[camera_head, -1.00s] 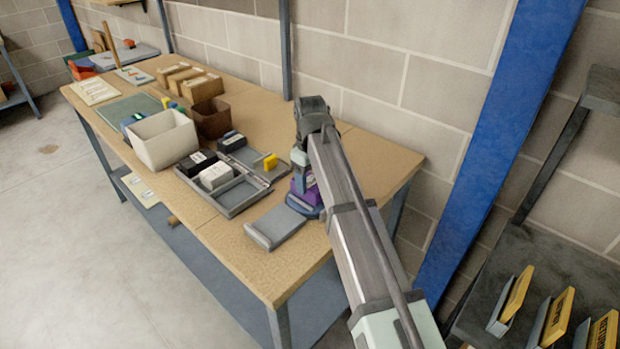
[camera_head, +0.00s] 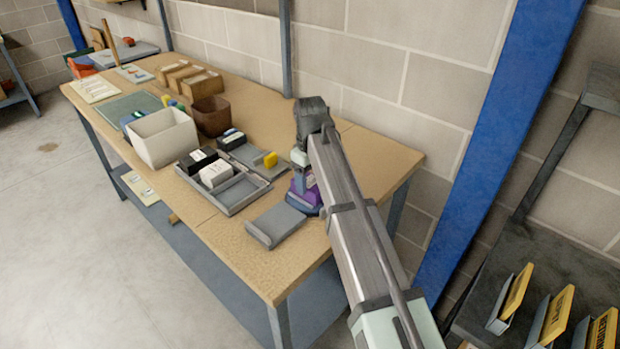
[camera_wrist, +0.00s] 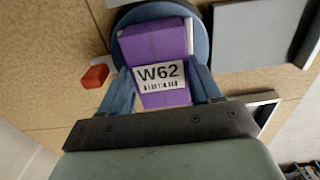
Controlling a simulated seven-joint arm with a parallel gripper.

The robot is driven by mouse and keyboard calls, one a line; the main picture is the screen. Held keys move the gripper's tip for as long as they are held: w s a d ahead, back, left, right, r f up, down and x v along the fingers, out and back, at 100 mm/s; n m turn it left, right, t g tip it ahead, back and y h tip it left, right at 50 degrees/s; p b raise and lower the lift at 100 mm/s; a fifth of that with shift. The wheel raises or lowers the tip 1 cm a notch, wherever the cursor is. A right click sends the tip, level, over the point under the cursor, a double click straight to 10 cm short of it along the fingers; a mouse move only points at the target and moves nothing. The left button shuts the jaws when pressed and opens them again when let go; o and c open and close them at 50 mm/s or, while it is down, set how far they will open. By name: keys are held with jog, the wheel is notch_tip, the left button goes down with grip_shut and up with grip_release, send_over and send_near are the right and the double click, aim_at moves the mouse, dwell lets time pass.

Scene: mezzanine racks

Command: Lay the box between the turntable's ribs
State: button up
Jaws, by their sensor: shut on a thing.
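A purple box (camera_wrist: 158,42) with a white W62 label sits in my gripper (camera_wrist: 160,88), whose blue fingers stand on either side of it. The box also shows in the head view (camera_head: 303,186), low over the far right part of the bench. The round blue turntable (camera_wrist: 217,30) lies beneath the box in the wrist view. Its edge shows beside the gripper in the head view (camera_head: 312,209).
A flat grey plate (camera_head: 275,226) lies just left of the turntable. A grey divided tray (camera_head: 237,194) with small boxes, a white bin (camera_head: 163,140) and a brown bin (camera_head: 210,117) stand farther left. A red block (camera_wrist: 95,76) shows near the turntable in the wrist view. Bench right of my gripper is bare.

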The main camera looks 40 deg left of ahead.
jog(key=o, duration=1.2)
notch_tip(320, 180, up, 14)
jog(key=shift+f, duration=0.1)
